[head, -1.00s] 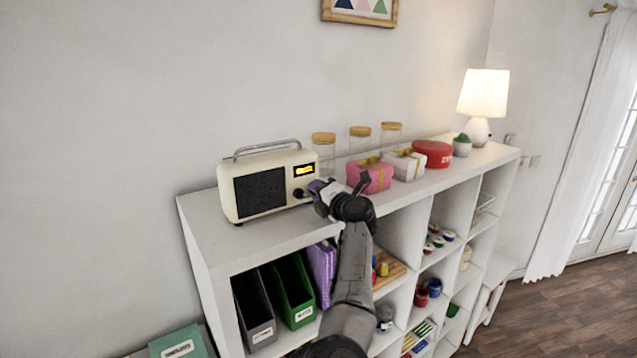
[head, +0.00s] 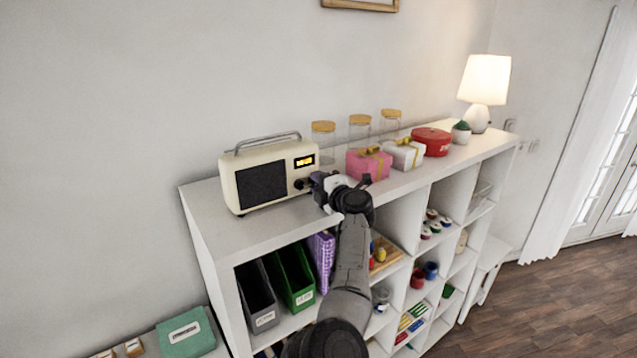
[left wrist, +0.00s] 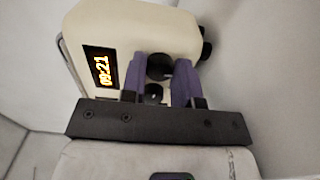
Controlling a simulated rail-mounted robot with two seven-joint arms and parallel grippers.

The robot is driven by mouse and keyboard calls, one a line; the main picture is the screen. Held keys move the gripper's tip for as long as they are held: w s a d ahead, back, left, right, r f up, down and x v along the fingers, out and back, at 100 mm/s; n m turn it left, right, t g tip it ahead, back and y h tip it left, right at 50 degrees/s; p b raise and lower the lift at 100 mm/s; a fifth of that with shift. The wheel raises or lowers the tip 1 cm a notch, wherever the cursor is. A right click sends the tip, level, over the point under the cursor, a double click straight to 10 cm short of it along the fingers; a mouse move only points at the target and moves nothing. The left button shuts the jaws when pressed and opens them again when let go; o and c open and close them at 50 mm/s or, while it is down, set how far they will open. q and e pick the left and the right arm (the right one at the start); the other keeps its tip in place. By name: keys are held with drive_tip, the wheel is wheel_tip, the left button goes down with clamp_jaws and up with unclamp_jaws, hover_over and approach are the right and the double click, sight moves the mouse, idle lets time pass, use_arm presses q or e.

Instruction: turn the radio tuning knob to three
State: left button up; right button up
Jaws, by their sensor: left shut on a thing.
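The cream radio (head: 228,187) stands upright on top of the white shelf unit, with a dark speaker grille and a lit orange display (head: 305,161). The display also shows in the left wrist view (left wrist: 101,68), turned sideways. My left gripper (head: 312,183) is at the right end of the radio's front. In the left wrist view its purple fingers (left wrist: 160,80) stand on both sides of a dark round knob (left wrist: 160,67) and are shut on it. A smaller dark knob (left wrist: 153,93) also shows between the fingers. Any dial marks are too small to read. My right gripper is not in view.
A pink gift box (head: 366,166), a white gift box (head: 405,157) and a red tin (head: 432,140) stand right of the radio. Glass jars with wooden lids (head: 360,132) stand behind them. A lit lamp (head: 486,80) is at the far end. The shelf top before the radio is clear.

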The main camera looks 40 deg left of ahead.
use_arm(q)
drive_tip(key=o, duration=0.6)
drive_tip(key=shift+o, duration=0.2)
drive_tip(key=shift+d+f, duration=0.1)
drive_tip(key=shift+d, duration=0.4)
drive_tip(key=b+v, duration=0.4)
drive_tip(key=v, duration=0.9)
drive_tip(key=shift+s+a, duration=0.1)
